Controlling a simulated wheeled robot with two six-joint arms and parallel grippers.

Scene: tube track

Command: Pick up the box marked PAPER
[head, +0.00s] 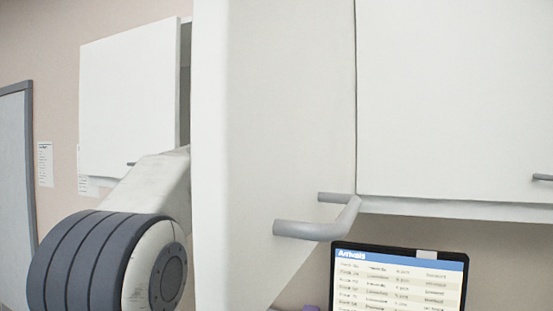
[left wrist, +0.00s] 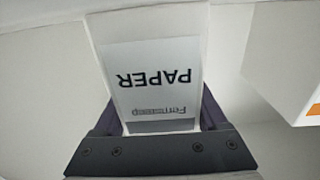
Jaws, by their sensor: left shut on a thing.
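The box marked PAPER (left wrist: 150,62) is white with a pale label, whose writing appears upside down in the left wrist view. My left gripper (left wrist: 156,113) is shut on this box, with one dark finger on each side of it. In the head view my left arm reaches behind an open white cabinet door, so the gripper and the box are hidden there. My right gripper is in neither view.
The open cabinet door (head: 270,110) with its grey handle (head: 320,222) stands close in front. Another white box with an orange patch (left wrist: 285,60) is right of the held box. A closed cupboard (head: 455,95) and a screen reading Arrivals (head: 400,283) are at the right.

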